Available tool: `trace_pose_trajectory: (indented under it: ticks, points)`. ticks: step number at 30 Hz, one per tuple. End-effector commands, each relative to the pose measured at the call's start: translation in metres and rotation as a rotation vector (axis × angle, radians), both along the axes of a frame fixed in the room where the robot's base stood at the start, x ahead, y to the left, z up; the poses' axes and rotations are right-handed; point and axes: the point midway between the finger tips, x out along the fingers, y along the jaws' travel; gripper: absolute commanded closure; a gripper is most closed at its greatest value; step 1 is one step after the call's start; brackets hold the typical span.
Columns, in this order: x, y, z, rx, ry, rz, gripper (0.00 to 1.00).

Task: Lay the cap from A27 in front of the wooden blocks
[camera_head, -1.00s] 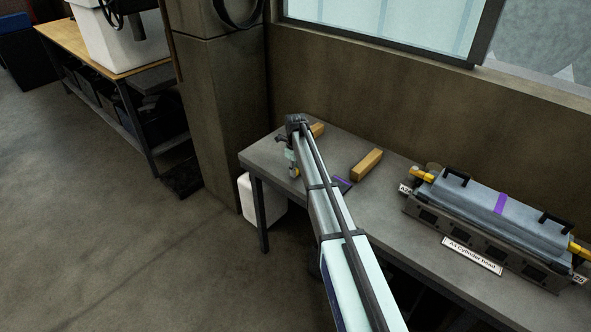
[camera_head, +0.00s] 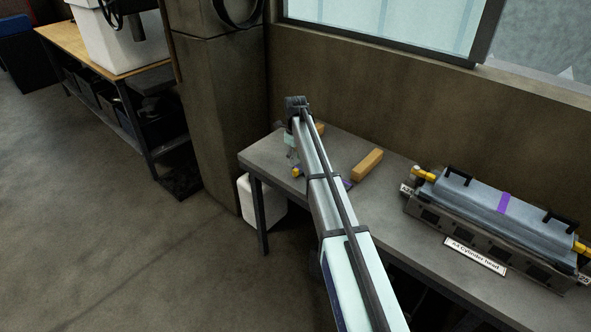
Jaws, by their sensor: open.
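A small yellow cap (camera_head: 297,171) lies on the grey workbench (camera_head: 262,158) near its left end. It is in front of the two wooden blocks. One wooden block (camera_head: 368,165) is in plain view; the other block (camera_head: 320,129) is mostly hidden behind my arm. My gripper (camera_head: 291,150) is a small, dim shape above the cap, partly hidden by my arm; it is open and appears apart from the cap.
A cylinder head (camera_head: 490,205) with yellow end pieces (camera_head: 418,172), black handles and tags stands on the bench's right part. A purple mark (camera_head: 347,184) shows beside my arm. The wall and window stand close behind. A white container (camera_head: 258,205) is under the bench.

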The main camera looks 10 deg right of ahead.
Motion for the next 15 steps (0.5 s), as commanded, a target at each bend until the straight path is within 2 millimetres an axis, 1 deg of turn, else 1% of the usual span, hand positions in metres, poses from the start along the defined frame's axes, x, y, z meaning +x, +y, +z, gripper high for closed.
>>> trace_pose_trajectory:
  ticks: [3,6,12,15]
  points:
    - [0.001,0.000,0.021,0.000,-0.002,0.000,0.55]
    - [0.001,0.000,0.036,0.000,-0.001,0.000,0.55]
    - [0.000,0.000,0.055,0.000,0.000,0.000,0.55]
    - [0.000,0.000,0.058,0.000,0.000,0.000,0.55]
